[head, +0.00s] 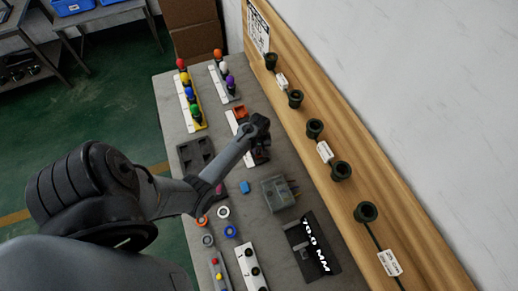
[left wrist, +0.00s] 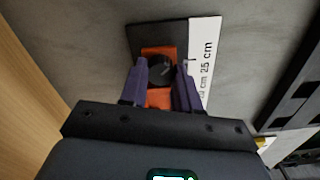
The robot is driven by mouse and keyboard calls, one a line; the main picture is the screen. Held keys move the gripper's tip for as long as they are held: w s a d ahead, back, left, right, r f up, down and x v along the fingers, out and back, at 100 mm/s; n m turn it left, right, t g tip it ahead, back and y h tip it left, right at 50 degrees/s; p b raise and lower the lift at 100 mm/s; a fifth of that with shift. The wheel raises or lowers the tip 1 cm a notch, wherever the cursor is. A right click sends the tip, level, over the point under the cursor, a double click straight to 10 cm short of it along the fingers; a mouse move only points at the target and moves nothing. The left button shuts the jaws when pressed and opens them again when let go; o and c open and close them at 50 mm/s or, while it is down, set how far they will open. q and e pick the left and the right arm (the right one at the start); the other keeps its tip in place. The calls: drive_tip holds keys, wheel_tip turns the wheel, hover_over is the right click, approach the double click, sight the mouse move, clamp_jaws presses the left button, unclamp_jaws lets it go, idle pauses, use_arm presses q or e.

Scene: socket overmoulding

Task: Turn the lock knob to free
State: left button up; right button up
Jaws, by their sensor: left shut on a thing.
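The lock knob (left wrist: 160,70) is a round black knob on an orange block (left wrist: 158,98), which lies on a dark plate (left wrist: 141,37). In the left wrist view, my left gripper (left wrist: 162,67) has its two purple fingers on either side of the knob, shut on it. In the head view, my left gripper (head: 260,152) is over the fixture, with part of the orange block (head: 240,112) showing just beyond it. The knob is hidden there by my gripper. My right gripper is not in view.
A white scale strip (left wrist: 204,58) runs beside the dark plate. On the grey bench (head: 255,222) are a dark tray (head: 195,153), a grey box (head: 278,193), coloured rings and racks of coloured knobs. A wooden board (head: 345,195) with black sockets stands on the right.

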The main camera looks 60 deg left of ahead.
use_arm(q)
drive_tip(key=shift+r+n+p, duration=0.15)
drive_tip(key=shift+n+p, duration=1.15)
drive_tip(key=shift+n, duration=0.1)
drive_tip(key=shift+n+p, duration=0.45)
drive_tip(key=shift+n, duration=1.15)
drive_tip(key=shift+f, duration=0.2)
drive_tip(key=o, duration=0.8)
drive_tip(key=shift+c, duration=0.2)
